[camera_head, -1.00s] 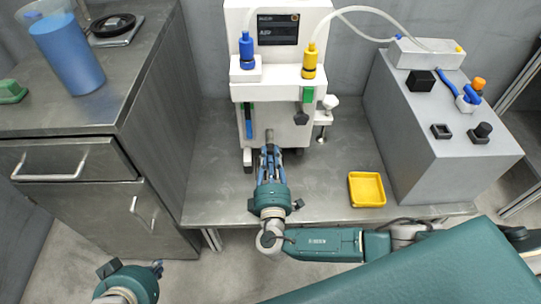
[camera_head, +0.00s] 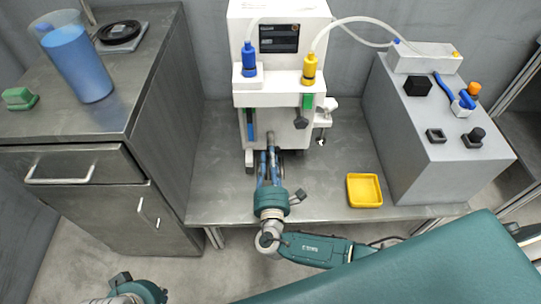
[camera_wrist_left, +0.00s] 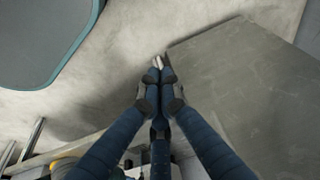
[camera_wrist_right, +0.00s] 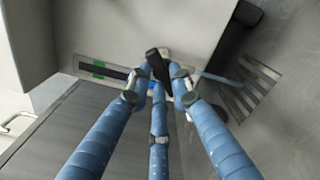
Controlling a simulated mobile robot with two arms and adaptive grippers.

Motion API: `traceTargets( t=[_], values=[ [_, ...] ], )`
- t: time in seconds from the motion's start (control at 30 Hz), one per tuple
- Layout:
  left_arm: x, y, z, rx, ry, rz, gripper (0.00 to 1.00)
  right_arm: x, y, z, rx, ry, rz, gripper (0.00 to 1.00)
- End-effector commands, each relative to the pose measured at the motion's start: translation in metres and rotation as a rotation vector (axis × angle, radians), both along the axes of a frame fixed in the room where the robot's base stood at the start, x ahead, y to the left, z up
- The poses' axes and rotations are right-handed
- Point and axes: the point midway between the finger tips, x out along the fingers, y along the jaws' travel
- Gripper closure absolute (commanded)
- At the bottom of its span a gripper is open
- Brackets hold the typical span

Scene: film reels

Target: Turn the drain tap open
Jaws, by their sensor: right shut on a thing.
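The drain tap is low on the front of the white machine (camera_head: 280,98); in the head view my right gripper (camera_head: 270,150) largely hides it. In the right wrist view the tap's black handle (camera_wrist_right: 156,62) lies between the blue fingertips of my right gripper (camera_wrist_right: 160,82), which are shut on it. The finger contact itself is partly hidden. My left gripper (camera_wrist_left: 160,66) is shut and empty over the floor in its own wrist view; only its green wrist part shows at the bottom left of the head view.
A yellow tray (camera_head: 364,190) lies on the metal table (camera_head: 330,208) to the right. A grey box with knobs (camera_head: 420,135) stands beyond it. A steel cabinet (camera_head: 75,160) carries a jug of blue liquid (camera_head: 80,65) at left. A green padded surface (camera_head: 420,275) fills the front right.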

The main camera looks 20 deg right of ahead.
Motion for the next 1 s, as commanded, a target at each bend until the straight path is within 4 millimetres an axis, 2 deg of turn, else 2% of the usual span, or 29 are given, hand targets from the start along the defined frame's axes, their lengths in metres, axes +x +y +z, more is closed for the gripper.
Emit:
traceTargets(
  t=[0.33,0.6,1.0],
  values=[
    [0.007,-0.002,-0.050,0.001,0.026,-0.004,1.00,-0.001,0.001,-0.001,-0.314,0.095,0.000,1.00],
    [0.005,-0.003,-0.084,0.002,0.044,-0.008,1.00,-0.001,0.002,-0.003,-0.533,0.158,0.002,1.00],
    [0.001,-0.003,-0.112,0.003,0.057,-0.010,1.00,-0.001,0.002,-0.005,-0.724,0.212,0.001,1.00]
  ],
)
